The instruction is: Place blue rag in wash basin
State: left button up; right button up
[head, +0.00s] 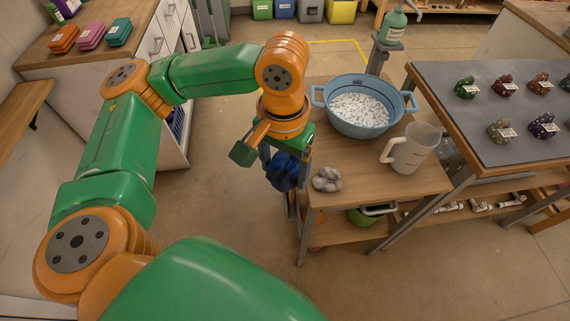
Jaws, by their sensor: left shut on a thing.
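My left gripper (281,158) points down just off the left edge of the wooden stand, shut on the blue rag (285,172). The rag is bunched and dark blue, and hangs beside the stand near a grey rag. The wash basin (331,118) is a round blue tub with two handles on the stand, right of and behind the gripper. White foam or pebble-like stuff fills its inside. The rag is outside the basin and apart from it. My right gripper does not show.
On the stand (420,181) are a crumpled grey rag (327,179) at the front left and a white pitcher (411,148) at the right. A green soap bottle (393,25) stands behind the basin. A grey-topped table (480,110) with several small wrapped bundles is at the right.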

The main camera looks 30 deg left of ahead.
aim_at(357, 116)
jog(key=i+j+z, duration=0.15)
jog(key=j+z, duration=0.35)
jog(key=j, duration=0.3)
jog(key=j+z, duration=0.5)
jog(key=j, duration=0.35)
jog(key=k+j+z, duration=0.15)
jog(key=j+z, duration=0.35)
jog(key=j, duration=0.3)
